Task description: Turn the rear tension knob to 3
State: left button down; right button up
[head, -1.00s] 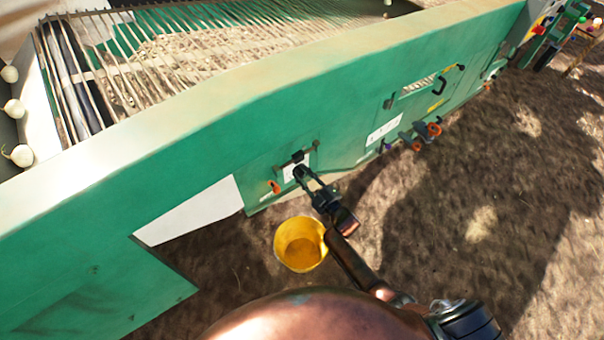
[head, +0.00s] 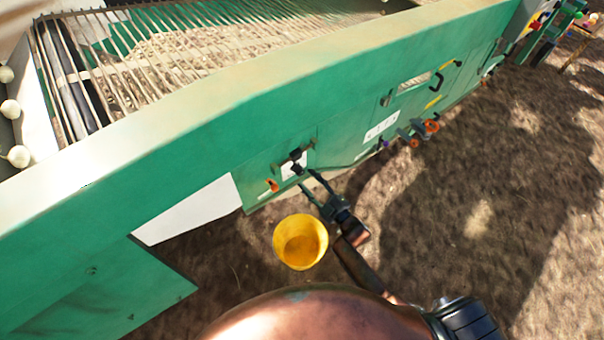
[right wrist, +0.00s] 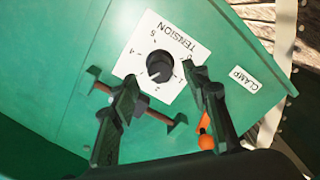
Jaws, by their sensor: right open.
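The tension knob (right wrist: 159,66) is black and round, on a white dial plate (right wrist: 181,76) marked TENSION with numbers, in the right wrist view. A pale mark shows on the lower part of the knob, but I cannot tell surely which number it points to. In the head view the knob (head: 297,168) is small, on the lower green side panel. My right gripper (head: 310,180) is open just in front of the dial. In the right wrist view its fingers (right wrist: 160,84) stand apart, below the knob, with nothing between them. My left gripper is out of view.
An orange-ended clamp handle (right wrist: 205,138) sits beside the dial, near a CLAMP label (right wrist: 243,79). A reddish bar (right wrist: 160,117) crosses behind the fingers. A yellow bucket (head: 301,242) stands on the soil below. More orange knobs (head: 432,126) are farther along the green machine (head: 210,130).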

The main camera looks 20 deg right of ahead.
jog(key=v, duration=0.6)
jog(key=shift+s, duration=0.2)
jog(key=s+d+f+m+g+h+p, duration=0.2)
jog(key=s+d+f+m+g+h, duration=0.15)
jog(key=s+f, duration=0.85)
jog(key=s+d+f+m+g+h+p, duration=0.25)
jog(key=s+d+f+m+g, duration=0.4)
jog(key=f, duration=0.95)
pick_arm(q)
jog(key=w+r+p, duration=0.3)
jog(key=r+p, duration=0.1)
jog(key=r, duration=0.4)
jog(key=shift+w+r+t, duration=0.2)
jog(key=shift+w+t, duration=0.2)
pick_arm(e)
jog(key=s+f+g, duration=0.2)
jog(key=s+f, duration=0.1)
jog(key=s, duration=1)
jog(key=s+f+m+g, duration=0.1)
jog(key=s+f, duration=0.3)
jog(key=s, duration=0.9)
jog(key=s+f+m+g, duration=0.1)
jog(key=s+f+g, duration=0.2)
jog(key=s, duration=1.1)
jog(key=shift+f+g, duration=0.3)
jog(key=shift+f, duration=0.35)
